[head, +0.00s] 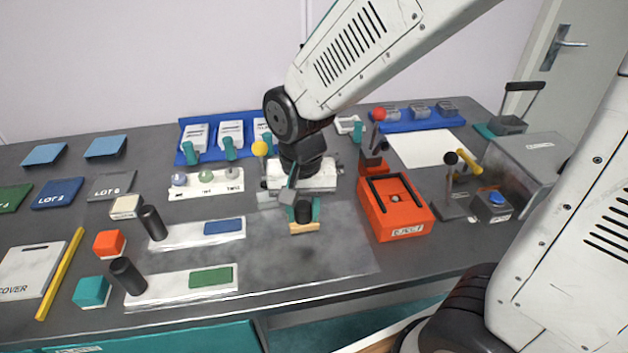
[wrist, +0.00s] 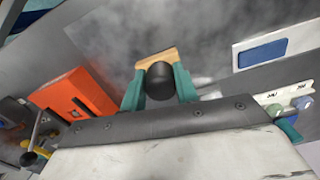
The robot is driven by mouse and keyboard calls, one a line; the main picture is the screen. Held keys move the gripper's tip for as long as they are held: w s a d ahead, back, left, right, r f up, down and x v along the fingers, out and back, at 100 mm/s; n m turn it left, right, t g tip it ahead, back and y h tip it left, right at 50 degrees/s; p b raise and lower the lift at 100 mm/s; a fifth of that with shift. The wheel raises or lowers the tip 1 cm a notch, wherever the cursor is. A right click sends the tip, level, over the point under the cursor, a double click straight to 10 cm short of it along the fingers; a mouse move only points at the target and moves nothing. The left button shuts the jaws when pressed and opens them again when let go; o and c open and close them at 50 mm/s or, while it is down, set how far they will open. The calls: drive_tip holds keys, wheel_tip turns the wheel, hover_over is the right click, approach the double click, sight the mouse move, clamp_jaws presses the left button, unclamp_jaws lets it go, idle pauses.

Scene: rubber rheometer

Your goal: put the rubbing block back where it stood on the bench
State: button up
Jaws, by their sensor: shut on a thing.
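The rubbing block has a tan base (head: 304,227) and a black round knob (head: 304,212). It is at the middle of the bench, over the smudged grey patch (head: 335,250). My gripper (head: 304,208) has teal fingers shut on the knob from both sides. In the wrist view the tan base (wrist: 157,56) shows beyond the black knob (wrist: 160,82), between the teal fingers of my gripper (wrist: 159,88). The block looks roughly level. I cannot tell whether its base touches the bench or hangs just above it.
An orange box (head: 402,222) stands close on the right. White plates with a blue pad (head: 224,227) and a green pad (head: 210,277) lie to the left, each with a black cylinder. A white rack (head: 206,188) is behind left. The grey patch around the block is clear.

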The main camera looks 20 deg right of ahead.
drive_tip(key=w+d, duration=0.2)
drive_tip(key=w, duration=0.2)
drive_tip(key=w+d+f, duration=0.1)
drive_tip(key=w+d, duration=0.2)
drive_tip(key=w, duration=0.1)
drive_tip(key=w+d, duration=0.3)
drive_tip(key=w, duration=0.1)
drive_tip(key=shift+w+f, duration=0.2)
drive_tip(key=shift+w, duration=0.05)
drive_tip(key=shift+f, duration=1.75)
drive_tip(key=shift+f, duration=0.15)
drive_tip(key=o, duration=0.9)
drive_tip(key=shift+o, duration=0.2)
